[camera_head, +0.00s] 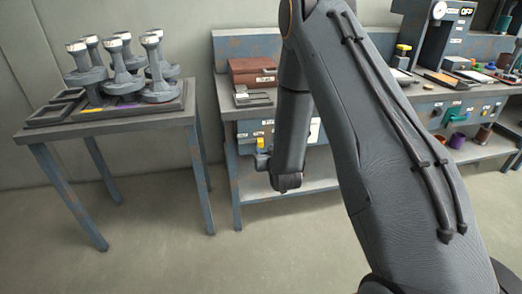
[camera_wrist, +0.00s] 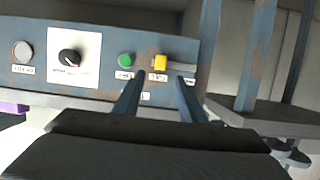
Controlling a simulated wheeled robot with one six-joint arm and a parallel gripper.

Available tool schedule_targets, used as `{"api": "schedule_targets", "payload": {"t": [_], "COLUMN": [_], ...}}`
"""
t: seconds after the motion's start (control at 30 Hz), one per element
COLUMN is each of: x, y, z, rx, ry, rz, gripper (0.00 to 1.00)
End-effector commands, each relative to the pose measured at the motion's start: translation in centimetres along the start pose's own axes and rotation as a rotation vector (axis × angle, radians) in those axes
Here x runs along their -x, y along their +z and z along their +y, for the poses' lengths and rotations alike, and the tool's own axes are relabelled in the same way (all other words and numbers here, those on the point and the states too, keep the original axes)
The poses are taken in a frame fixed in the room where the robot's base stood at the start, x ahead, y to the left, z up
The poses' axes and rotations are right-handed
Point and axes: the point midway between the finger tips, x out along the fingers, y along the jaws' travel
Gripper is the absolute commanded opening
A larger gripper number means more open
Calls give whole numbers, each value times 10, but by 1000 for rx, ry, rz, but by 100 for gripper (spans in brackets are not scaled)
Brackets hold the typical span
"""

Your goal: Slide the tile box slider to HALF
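In the wrist view, the tile box slider is a small yellow knob (camera_wrist: 160,62) at one end of a short grey track (camera_wrist: 181,66) on a blue-grey panel. The track runs to the right of the knob, and its small labels are too blurred to read. My gripper (camera_wrist: 159,84) is open, its two dark fingers on either side of the knob in the picture. Nothing is held between them. I cannot tell how far the fingertips are from the panel. In the head view, a small yellow part (camera_head: 260,143) shows beside my wrist, and my arm covers much of the panel.
In the wrist view, a green button (camera_wrist: 125,60), a black dial on a white plate (camera_wrist: 87,47) and a round grey part (camera_wrist: 23,50) sit left of the slider. In the head view, a table (camera_head: 108,124) with several grey stands is at left. Open floor lies in front.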

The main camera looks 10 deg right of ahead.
Motion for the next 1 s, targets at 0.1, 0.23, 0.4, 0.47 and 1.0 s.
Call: {"api": "schedule_targets", "payload": {"t": [0.1,0.23,0.4,0.47,1.0], "x": [-14,-17,-18,-21,-86], "y": [21,30,33,31,10], "z": [0,0,0,0,0], "rx": [1,1,1,1,1], "ry": [0,-1,-1,-1,-1], "rz": [132,239,304,311,309], "gripper": [38,38,38,38,38]}}
